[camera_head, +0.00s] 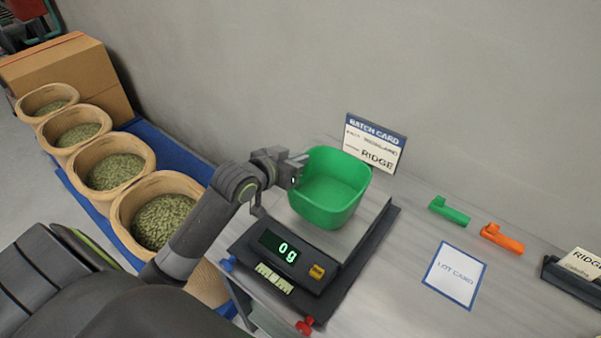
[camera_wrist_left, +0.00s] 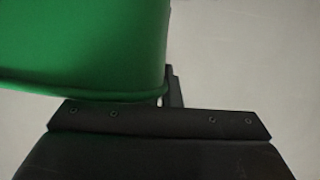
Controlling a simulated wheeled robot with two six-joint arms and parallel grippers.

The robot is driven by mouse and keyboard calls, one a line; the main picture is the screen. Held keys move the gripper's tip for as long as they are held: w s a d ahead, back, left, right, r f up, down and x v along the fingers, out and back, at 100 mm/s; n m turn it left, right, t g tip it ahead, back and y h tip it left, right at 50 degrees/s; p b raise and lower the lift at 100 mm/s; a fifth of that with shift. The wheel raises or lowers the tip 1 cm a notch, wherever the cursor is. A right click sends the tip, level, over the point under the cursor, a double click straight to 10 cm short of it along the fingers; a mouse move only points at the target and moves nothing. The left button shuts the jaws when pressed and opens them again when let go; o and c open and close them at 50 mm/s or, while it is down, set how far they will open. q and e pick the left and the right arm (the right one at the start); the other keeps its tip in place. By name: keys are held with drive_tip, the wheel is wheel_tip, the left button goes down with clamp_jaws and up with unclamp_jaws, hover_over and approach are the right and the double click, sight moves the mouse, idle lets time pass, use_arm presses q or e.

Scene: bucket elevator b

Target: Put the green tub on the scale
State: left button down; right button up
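The green tub (camera_head: 330,190) is upright and empty over the plate of the scale (camera_head: 362,235). The scale's display reads 0 g. I cannot tell whether the tub's base touches the plate. My left gripper (camera_head: 296,168) is at the tub's left rim and appears shut on its wall. In the left wrist view the tub (camera_wrist_left: 85,45) fills the upper left, and a dark finger shows beside its edge; the other finger is hidden. My right gripper is not in view.
The batch card (camera_head: 374,144) stands behind the tub. A green scoop-like piece (camera_head: 449,211), an orange one (camera_head: 501,238) and a lot card (camera_head: 455,275) lie on the table to the right. Several sacks of green pellets (camera_head: 163,219) stand at left, near a cardboard box (camera_head: 75,75).

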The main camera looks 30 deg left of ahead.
use_arm(q)
wheel_tip(320, 180, down, 4)
drive_tip(key=shift+a+f, duration=0.1)
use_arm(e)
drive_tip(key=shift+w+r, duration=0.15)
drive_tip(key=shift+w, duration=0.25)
use_arm(q)
drive_tip(key=shift+f, duration=0.1)
drive_tip(key=c, duration=1.6)
unclamp_jaws()
drive_tip(key=shift+c, duration=0.2)
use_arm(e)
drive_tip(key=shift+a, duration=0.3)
use_arm(q)
drive_tip(key=v, duration=1.2)
drive_tip(key=shift+r, duration=0.2)
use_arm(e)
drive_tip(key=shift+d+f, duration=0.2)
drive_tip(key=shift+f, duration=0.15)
